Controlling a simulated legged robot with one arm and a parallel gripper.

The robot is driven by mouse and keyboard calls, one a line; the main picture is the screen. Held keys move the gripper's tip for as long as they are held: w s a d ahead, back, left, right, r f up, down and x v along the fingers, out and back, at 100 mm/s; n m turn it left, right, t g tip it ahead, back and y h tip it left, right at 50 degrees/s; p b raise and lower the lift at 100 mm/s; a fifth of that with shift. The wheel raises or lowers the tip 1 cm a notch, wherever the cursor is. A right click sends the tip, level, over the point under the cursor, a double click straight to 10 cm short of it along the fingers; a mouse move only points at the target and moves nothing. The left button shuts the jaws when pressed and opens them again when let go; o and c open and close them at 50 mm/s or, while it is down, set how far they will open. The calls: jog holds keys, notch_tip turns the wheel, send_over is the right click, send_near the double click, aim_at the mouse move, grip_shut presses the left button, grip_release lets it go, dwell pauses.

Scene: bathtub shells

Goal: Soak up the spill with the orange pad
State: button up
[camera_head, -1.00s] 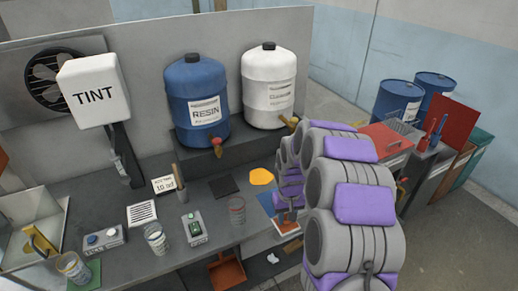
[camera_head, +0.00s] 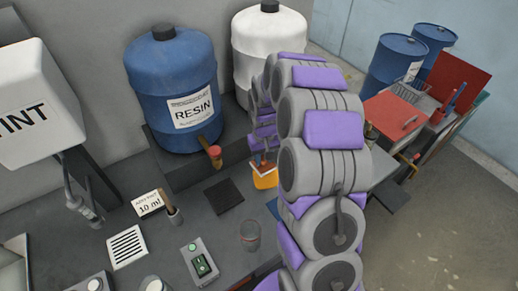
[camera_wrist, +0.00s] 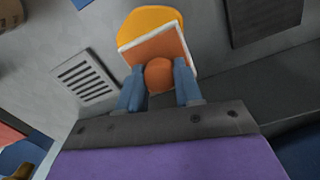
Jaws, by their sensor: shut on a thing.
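The orange pad (camera_wrist: 157,47) has a white edge and a round orange knob (camera_wrist: 159,75). My gripper (camera_wrist: 158,82) is shut on the knob, one blue finger on each side. The spill (camera_wrist: 152,17) is a yellow-orange puddle on the grey bench top, showing past the pad's far edge. The pad overlaps part of it in the wrist view. In the head view the spill (camera_head: 265,182) shows just below the small pad (camera_head: 262,168), beside my arm. I cannot tell whether the pad touches the spill.
A dark square mat (camera_head: 224,195) lies left of the spill, and a clear cup (camera_head: 250,236) stands in front. The blue resin drum (camera_head: 172,88) and white drum (camera_head: 270,40) stand behind on a raised shelf. A slotted white plate (camera_head: 127,246) lies farther left.

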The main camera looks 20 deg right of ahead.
aim_at(266, 166)
jog(key=d+f, duration=0.1)
jog(key=d+f+b, duration=0.1)
jog(key=f, duration=0.1)
jog(key=shift+d+f, duration=0.3)
jog(key=shift+a+f+b, duration=0.5)
jog(key=shift+a+f, duration=0.3)
jog(key=shift+f, duration=0.1)
jog(key=shift+a+f, duration=0.15)
jog(key=shift+a, duration=0.1)
jog(key=shift+d, duration=0.85)
jog(key=shift+a+f, duration=0.15)
jog(key=shift+a, duration=0.55)
jog(key=shift+d+f, duration=0.35)
jog(key=shift+d, duration=0.25)
jog(key=shift+a, duration=0.5)
jog(key=shift+d, duration=0.35)
